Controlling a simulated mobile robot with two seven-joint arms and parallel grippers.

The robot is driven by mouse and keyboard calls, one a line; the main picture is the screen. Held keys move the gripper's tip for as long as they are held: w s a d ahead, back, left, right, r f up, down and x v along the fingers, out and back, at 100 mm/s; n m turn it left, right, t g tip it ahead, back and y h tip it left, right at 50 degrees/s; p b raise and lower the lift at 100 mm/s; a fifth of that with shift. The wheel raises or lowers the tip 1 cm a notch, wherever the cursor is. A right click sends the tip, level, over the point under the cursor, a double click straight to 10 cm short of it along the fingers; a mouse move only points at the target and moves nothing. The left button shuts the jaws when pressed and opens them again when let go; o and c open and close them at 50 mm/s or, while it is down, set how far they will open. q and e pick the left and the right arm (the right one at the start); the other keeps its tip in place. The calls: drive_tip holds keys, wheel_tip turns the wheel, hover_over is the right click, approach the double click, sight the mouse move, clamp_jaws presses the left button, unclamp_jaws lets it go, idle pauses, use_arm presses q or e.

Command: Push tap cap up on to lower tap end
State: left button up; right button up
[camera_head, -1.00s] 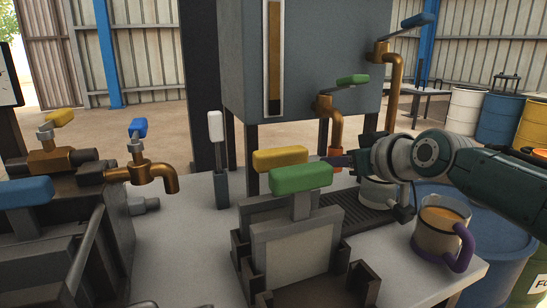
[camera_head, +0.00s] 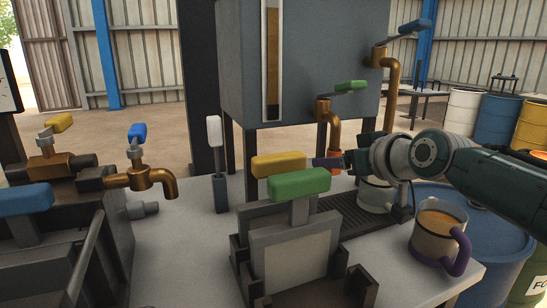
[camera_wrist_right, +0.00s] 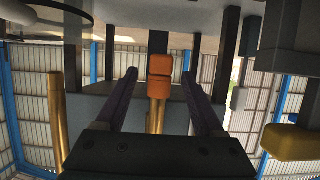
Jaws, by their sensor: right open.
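The lower tap (camera_head: 323,108) is a copper pipe with a green handle, bent downward on the front of the grey tank. The orange tap cap (camera_head: 336,170) is at its downward end, partly hidden by my right gripper (camera_head: 322,162). In the right wrist view the orange cap (camera_wrist_right: 158,87) lies in line with the copper pipe, between the two spread fingers (camera_wrist_right: 158,74), with gaps on both sides. A seam splits the orange shape there; whether the cap is fully seated cannot be told. My right gripper is open. My left gripper is not in view.
A white cup (camera_head: 376,194) stands below my right wrist on the dark drip grate (camera_head: 352,222). A mug with a purple handle (camera_head: 437,236) stands at the table's right. A taller tap (camera_head: 390,75) is to the right. Yellow (camera_head: 278,163) and green (camera_head: 299,184) press handles stand in front.

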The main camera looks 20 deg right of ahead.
drive_tip(key=p+v, duration=0.6)
drive_tip(key=v, duration=0.4)
